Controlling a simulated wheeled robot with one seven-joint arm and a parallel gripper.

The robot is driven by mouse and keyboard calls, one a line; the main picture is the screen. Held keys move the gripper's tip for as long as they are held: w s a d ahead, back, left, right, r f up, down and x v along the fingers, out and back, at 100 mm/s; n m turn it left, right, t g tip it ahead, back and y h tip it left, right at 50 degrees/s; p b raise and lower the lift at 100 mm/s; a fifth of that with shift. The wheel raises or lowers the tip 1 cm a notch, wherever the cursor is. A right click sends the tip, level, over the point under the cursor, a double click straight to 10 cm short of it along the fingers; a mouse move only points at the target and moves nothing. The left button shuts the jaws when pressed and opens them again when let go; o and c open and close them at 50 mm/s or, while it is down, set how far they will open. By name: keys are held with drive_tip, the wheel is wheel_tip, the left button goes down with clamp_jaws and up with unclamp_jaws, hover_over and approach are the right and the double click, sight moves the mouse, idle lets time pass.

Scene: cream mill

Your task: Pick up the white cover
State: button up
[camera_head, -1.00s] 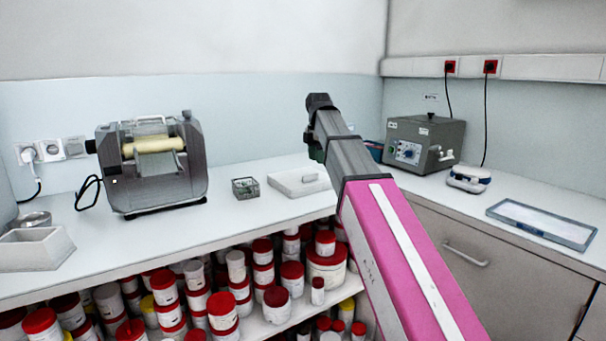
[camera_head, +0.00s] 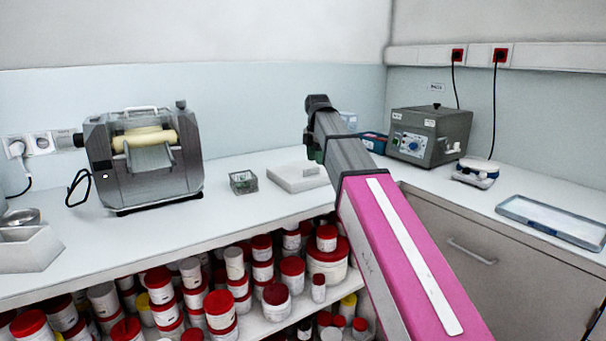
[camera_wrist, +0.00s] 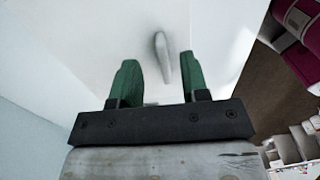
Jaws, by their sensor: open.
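The white cover (camera_head: 290,178) is a low, flat white block lying on the counter, partly hidden by my arm at its right. In the wrist view, a pale upright handle (camera_wrist: 163,58) stands on a white surface that appears to be the cover. My gripper (camera_wrist: 160,78) has two green fingers spread apart with nothing held between them. The handle shows beyond and between the fingertips. In the head view my gripper (camera_head: 315,150) is mostly hidden behind the grey wrist, just above the cover's right side.
A small glass-like box (camera_head: 243,182) sits left of the cover. A grey roller mill (camera_head: 145,160) stands further left. A grey control box (camera_head: 428,135), a small white device (camera_head: 475,172) and a tray (camera_head: 550,218) are at right. Lidded jars (camera_head: 220,310) fill the shelf below.

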sight(317, 167)
drive_tip(key=shift+d+f, duration=0.1)
drive_tip(key=shift+f, duration=1.9)
clamp_jaws()
drive_tip(key=shift+r, duration=0.15)
